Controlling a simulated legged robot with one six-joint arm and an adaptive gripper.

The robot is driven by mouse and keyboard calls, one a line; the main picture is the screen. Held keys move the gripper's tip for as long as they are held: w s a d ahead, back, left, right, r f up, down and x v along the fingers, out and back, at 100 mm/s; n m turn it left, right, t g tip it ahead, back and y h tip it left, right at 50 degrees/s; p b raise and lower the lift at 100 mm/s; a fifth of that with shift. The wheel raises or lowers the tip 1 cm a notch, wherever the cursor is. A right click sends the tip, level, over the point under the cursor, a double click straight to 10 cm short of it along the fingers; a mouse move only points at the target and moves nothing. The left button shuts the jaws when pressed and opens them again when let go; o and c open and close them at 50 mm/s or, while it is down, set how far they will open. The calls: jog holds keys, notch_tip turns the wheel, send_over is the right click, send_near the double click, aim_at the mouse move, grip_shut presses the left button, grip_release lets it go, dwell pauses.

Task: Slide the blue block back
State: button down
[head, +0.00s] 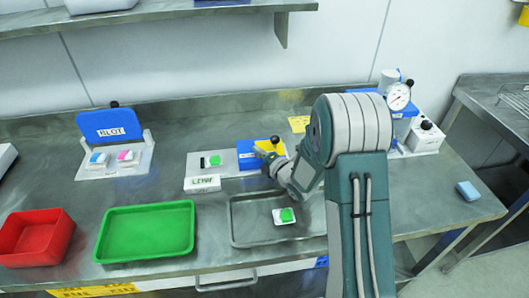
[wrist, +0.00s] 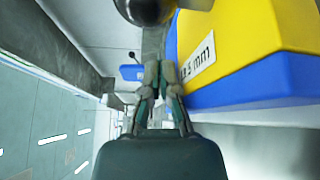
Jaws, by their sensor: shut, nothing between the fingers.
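A blue block with a yellow top (head: 250,159) sits on the white base marked LOW (head: 202,184), at the back middle of the bench. In the wrist view the yellow top (wrist: 250,35) and blue lower part (wrist: 255,92) fill the right side, with a label reading "…2.5 mm". A dark round knob (wrist: 147,8) shows at the top edge. My gripper (head: 265,155) is beside the block's right part in the head view, partly hidden by its own wrist. In the wrist view my gripper (wrist: 160,72) has its fingers together and empty, close to the block; contact cannot be told.
A metal tray (head: 240,236) holds a small white-green piece (head: 284,216). Green (head: 147,258) and red (head: 18,250) trays stand front left. A BLOT stand (head: 113,125) is back left; a dial gauge (head: 398,96) is right. A loose light-blue block (head: 467,190) lies far right.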

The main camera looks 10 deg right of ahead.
jog(key=v, duration=0.6)
jog(key=d+v, duration=0.1)
jog(key=v, duration=0.2)
jog(key=shift+d, duration=0.15)
jog(key=shift+s+a, duration=0.2)
jog(key=shift+s, duration=0.05)
jog(key=shift+s+a, duration=0.15)
jog(key=shift+a, duration=0.25)
jog(key=s+d+r+m+g+h, duration=0.2)
jog(key=s+d+r+m+h, duration=0.1)
jog(key=r+m+h, duration=0.3)
jog(key=s+d+r+m+g+h, duration=0.1)
jog(key=s+d+r+m+h, duration=0.15)
jog(key=r+m, duration=0.45)
jog(key=s+a+r+m+g, duration=0.1)
jog(key=s+r+m+g, duration=0.1)
jog(key=s+m, duration=0.4)
jog(key=s+a+r+m+g, duration=0.1)
jog(key=s+m+g, duration=0.3)
jog(key=s, duration=1.1)
jog(key=a+m, duration=0.1)
jog(key=m, duration=0.2)
jog(key=shift+s+a+r, duration=0.2)
jog(key=shift+a+r, duration=0.05)
jog(key=shift+r, duration=0.1)
